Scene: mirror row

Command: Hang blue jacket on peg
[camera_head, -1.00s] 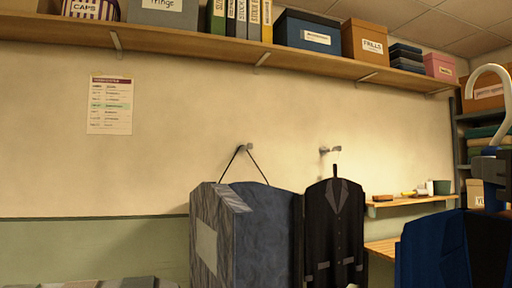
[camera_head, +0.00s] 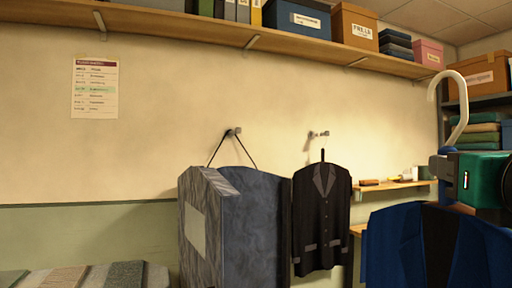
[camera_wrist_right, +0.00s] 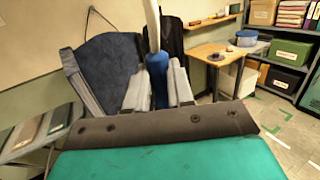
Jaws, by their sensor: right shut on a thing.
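My right gripper (camera_head: 447,172) is at the right of the head view, shut on the blue neck of a hanger with a pale curved hook (camera_head: 452,95). The blue jacket (camera_head: 395,245), with a dark middle, hangs below it, cut off by the lower frame edge. In the right wrist view, my right gripper's fingers (camera_wrist_right: 158,85) close around the blue neck. The hook is in the air, apart from the wall. One wall peg (camera_head: 233,132) carries a bag's strap. Another peg (camera_head: 318,134) is above a black jacket (camera_head: 322,220); I cannot tell whether that jacket hangs from it. My left gripper is not in view.
A grey-blue bag (camera_head: 250,225) hangs left of the black jacket. A long shelf (camera_head: 200,32) with boxes runs above the pegs. A small wall shelf (camera_head: 395,185) and a storage rack (camera_head: 480,102) are at the right. The wall between poster and bag is bare.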

